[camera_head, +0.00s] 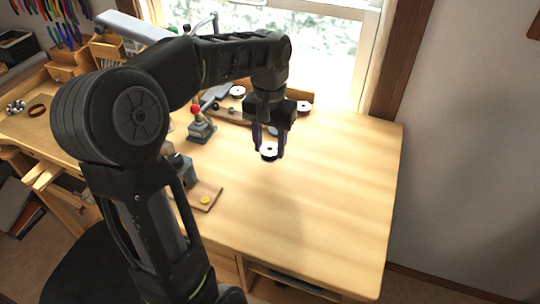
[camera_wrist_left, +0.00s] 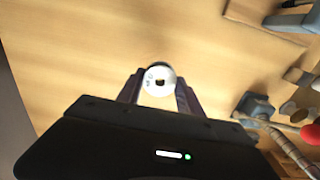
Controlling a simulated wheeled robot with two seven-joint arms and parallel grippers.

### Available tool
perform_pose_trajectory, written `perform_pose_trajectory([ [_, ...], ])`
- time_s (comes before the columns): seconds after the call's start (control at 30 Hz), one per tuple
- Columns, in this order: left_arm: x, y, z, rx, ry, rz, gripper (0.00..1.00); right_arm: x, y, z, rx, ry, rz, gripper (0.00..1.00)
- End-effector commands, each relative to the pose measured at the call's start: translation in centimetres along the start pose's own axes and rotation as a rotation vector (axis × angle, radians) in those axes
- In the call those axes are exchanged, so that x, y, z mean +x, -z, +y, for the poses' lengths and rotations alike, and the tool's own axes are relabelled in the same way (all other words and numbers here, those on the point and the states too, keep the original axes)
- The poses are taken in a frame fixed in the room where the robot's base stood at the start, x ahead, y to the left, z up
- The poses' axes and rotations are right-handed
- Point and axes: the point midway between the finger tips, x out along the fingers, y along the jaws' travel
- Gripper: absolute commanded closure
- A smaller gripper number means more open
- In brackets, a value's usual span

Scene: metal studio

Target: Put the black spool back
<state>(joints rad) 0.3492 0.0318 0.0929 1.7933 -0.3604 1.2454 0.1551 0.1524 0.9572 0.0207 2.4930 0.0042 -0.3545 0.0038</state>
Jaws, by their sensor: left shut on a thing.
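My left gripper (camera_head: 269,148) is shut on a spool (camera_head: 269,152) with a white round top and a dark body. It holds the spool over the wooden bench, and I cannot tell how high. In the left wrist view the white spool top (camera_wrist_left: 159,81) with a dark centre hole shows between the fingers (camera_wrist_left: 160,92). Another white-topped spool (camera_head: 238,91) stands at the back by the window. A spool with a reddish centre (camera_head: 304,107) stands at the back right. My right gripper is not in view.
The wooden bench (camera_head: 330,200) is clear in the middle and right. A small red-topped tool (camera_head: 200,127) stands left of the gripper. A small board with a yellow piece (camera_head: 205,200) lies at the front left. The window (camera_head: 325,50) is behind.

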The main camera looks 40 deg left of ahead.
Motion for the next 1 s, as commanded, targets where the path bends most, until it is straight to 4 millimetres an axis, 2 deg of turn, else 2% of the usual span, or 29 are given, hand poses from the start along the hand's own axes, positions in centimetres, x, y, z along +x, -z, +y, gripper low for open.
perform_pose_trajectory([
  [0.37,0.6,0.0,0.0,0.000,0.000,0.000,1.00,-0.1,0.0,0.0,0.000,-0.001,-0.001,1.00],
  [0.67,4.0,0.0,0.0,-0.001,0.000,-0.001,1.00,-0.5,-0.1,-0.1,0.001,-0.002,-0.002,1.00],
  [1.0,4.4,0.0,0.0,0.000,0.000,0.001,1.00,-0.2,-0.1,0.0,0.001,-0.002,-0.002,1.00],
])
